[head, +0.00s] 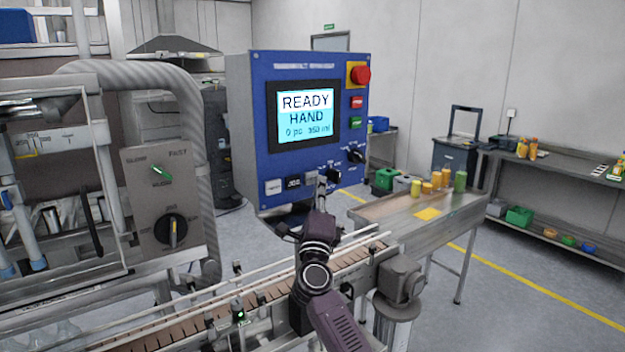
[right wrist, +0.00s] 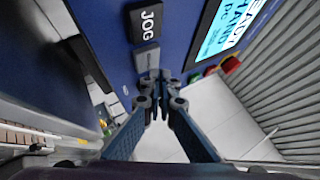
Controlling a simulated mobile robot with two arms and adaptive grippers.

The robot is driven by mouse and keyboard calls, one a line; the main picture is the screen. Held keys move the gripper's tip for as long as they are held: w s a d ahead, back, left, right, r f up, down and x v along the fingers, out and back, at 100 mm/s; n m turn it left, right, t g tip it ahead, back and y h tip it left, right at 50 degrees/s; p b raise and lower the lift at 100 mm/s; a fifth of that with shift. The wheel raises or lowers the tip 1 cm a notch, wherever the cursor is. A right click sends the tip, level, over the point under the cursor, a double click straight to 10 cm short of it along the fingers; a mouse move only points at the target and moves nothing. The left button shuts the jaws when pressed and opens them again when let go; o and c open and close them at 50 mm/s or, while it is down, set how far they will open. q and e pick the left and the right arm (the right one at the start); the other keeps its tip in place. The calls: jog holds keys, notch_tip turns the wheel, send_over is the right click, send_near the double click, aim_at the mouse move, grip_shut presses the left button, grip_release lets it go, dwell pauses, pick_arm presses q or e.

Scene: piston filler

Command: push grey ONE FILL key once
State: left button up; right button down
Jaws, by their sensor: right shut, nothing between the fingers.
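The blue control panel (head: 258,120) stands in the middle of the head view. Its screen (head: 304,115) reads READY, HAND, 0 pc and 350 ml. Along its lower edge are a white key (head: 273,187), a black key (head: 293,183) and a grey key (head: 311,178). In the right wrist view the grey key (right wrist: 147,56) lies beside the black JOG key (right wrist: 145,22); its label is not readable. My right gripper (head: 324,184) is shut and empty, its fingertips (right wrist: 153,76) right by the grey key and overlapping its edge in view. I cannot tell whether they touch. My left gripper is not in view.
A black knob (head: 356,156) sits right of the keys, below the red emergency button (head: 361,75), a red key (head: 357,102) and a green key (head: 356,122). The conveyor (head: 262,296) runs beneath my right arm. A selector box (head: 161,200) stands left.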

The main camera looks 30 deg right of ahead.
jog(key=shift+w, duration=0.2)
dwell(0.4)
jog(key=shift+w, duration=0.25)
